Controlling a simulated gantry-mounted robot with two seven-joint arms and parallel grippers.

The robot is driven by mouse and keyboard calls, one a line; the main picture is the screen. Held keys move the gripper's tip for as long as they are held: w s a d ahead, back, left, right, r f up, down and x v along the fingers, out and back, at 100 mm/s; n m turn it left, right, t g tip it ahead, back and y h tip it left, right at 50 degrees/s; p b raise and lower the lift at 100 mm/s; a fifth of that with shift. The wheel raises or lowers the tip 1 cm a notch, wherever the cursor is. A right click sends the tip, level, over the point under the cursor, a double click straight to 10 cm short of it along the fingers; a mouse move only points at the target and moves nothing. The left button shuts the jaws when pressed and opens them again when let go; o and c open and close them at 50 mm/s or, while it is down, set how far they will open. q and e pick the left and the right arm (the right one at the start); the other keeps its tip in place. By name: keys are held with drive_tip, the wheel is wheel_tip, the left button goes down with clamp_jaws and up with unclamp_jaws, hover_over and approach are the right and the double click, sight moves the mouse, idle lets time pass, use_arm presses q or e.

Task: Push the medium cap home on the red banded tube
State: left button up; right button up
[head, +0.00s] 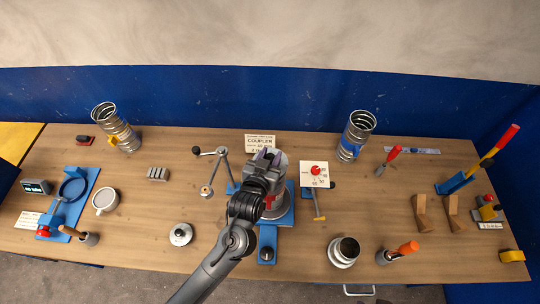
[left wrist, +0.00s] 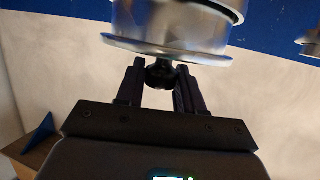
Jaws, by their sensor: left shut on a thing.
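In the left wrist view, the gripper (left wrist: 158,88) is shut on the black knob (left wrist: 160,73) of a silver flanged cap (left wrist: 165,49). A silver cylinder lies directly beyond the cap's flange; I cannot tell how far the cap is seated. My right gripper is not in view.
A spiral tube with a yellow tag (head: 122,138) stands at back left, one with a blue tag (head: 350,149) at back right. A jointed stand (head: 222,153) and a white card (head: 314,174) flank the central tube. A loose knobbed cap (head: 181,235) lies in front.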

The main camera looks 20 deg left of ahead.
use_arm(q)
drive_tip(key=shift+f+b, duration=0.55)
drive_tip(key=shift+f, duration=0.7)
drive_tip(key=o, duration=1.2)
drive_tip(key=shift+o, duration=0.2)
drive_tip(key=shift+s, duration=0.1)
drive_tip(key=shift+s+r, duration=0.15)
drive_tip(key=shift+s, duration=0.45)
drive_tip(key=b+v, duration=0.1)
drive_tip(key=v, duration=0.8)
drive_tip(key=shift+s+b, duration=0.2)
drive_tip(key=shift+b, duration=0.2)
drive_tip(key=shift+r, duration=0.15)
